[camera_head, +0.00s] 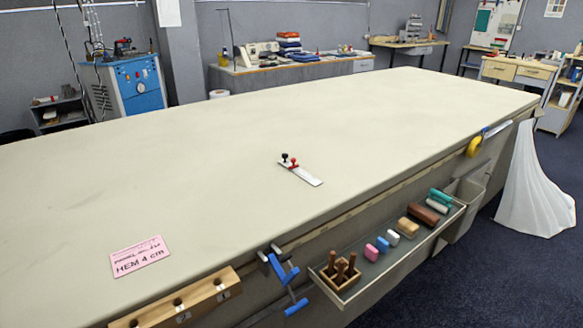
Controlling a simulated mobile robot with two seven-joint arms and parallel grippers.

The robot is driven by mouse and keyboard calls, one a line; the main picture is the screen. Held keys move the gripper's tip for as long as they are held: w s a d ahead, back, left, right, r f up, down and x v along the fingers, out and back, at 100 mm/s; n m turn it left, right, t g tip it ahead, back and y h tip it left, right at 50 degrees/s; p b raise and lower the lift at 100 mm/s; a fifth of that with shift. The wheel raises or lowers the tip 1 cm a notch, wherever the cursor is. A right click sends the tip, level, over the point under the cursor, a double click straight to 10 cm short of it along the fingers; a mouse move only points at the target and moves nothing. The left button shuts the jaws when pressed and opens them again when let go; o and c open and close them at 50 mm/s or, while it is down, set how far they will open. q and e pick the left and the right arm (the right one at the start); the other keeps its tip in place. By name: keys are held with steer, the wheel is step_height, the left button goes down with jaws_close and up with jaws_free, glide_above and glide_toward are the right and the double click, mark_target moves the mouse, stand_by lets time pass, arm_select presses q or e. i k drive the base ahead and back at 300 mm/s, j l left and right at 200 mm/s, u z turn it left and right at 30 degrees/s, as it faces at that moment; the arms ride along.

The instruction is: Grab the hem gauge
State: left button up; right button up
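The hem gauge (304,175) lies on the long cloth table (200,180), a little right of the middle of the view. It is a short pale metal strip with a black knob and a red knob at its far left end. It lies flat, apart from other things, with bare cloth around it. Neither of my grippers shows in the head view.
A pink card (140,257) reading "HEM 4 cm" lies at the table's front left. Along the front edge are a wooden rail (160,312), a blue clamp (285,280) and a tray (390,262) with several small blocks. Most of the tabletop is clear.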

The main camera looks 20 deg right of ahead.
mark_target(311, 180)
steer(key=l+u, duration=0.2)
steer(key=l, duration=0.25)
steer(key=l+u, duration=0.2)
steer(key=l, duration=0.2)
steer(key=k+l+u, duration=0.25)
steer(key=l, duration=0.15)
steer(key=l+u, duration=0.2)
steer(key=l, duration=0.25)
